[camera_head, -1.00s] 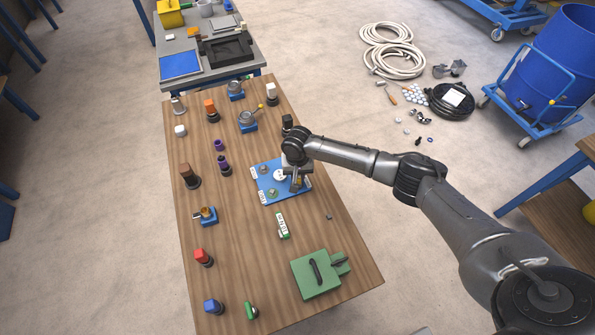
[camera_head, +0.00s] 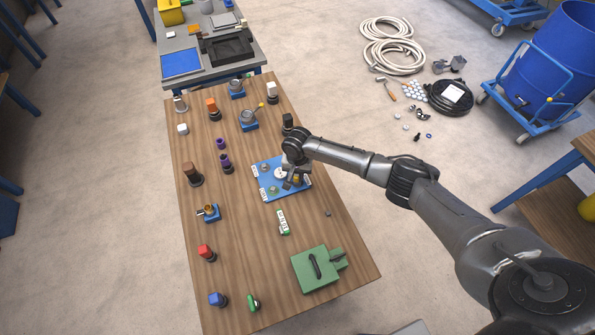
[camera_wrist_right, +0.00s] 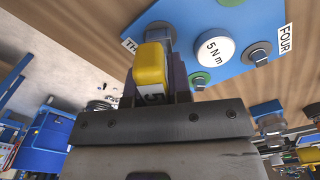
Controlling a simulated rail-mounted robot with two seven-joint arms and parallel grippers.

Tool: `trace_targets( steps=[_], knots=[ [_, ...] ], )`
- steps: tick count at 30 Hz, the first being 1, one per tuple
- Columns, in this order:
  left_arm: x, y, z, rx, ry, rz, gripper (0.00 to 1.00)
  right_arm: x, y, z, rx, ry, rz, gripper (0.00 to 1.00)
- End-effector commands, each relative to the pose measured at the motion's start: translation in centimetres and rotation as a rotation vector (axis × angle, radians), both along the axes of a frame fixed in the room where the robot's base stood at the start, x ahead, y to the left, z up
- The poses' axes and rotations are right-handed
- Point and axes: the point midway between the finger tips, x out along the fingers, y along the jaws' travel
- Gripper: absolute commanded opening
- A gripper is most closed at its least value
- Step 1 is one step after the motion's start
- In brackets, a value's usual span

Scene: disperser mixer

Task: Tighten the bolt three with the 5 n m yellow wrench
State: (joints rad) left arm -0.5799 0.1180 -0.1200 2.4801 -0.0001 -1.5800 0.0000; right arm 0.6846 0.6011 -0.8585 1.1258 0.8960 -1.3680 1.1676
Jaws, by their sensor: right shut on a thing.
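My right gripper (camera_head: 295,181) is over the right part of the blue plate (camera_head: 269,196) in the head view. It is shut on the yellow wrench (camera_wrist_right: 151,64), whose yellow end with a "5" on it faces the right wrist camera. The label starting "TH" (camera_wrist_right: 130,47) is partly covered beside the wrench. Bolt three itself is hidden or cannot be told apart from the wrench's far end, so contact cannot be judged. A white "5 N m" disc (camera_wrist_right: 214,46) and the bolt by the "FOUR" label (camera_wrist_right: 257,54) lie to the right. My left gripper is not in view.
A green block with a handle (camera_head: 315,268) stands near the table's front right. A green-and-white labelled piece (camera_head: 283,222) lies just in front of the plate. Several coloured-top tools stand along the left side.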

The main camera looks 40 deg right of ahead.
Motion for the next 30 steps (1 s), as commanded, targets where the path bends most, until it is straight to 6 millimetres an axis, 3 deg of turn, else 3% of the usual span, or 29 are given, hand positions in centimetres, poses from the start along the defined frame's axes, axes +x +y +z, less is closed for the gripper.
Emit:
trace_targets(
  steps=[7,30],
  knots=[
    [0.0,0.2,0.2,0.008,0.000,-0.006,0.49,0.0,0.0,0.0,-0.001,0.001,-0.009,0.00],
    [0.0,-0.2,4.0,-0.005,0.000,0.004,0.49,-0.1,0.0,0.1,-0.001,0.003,-0.286,0.00]
  ],
)
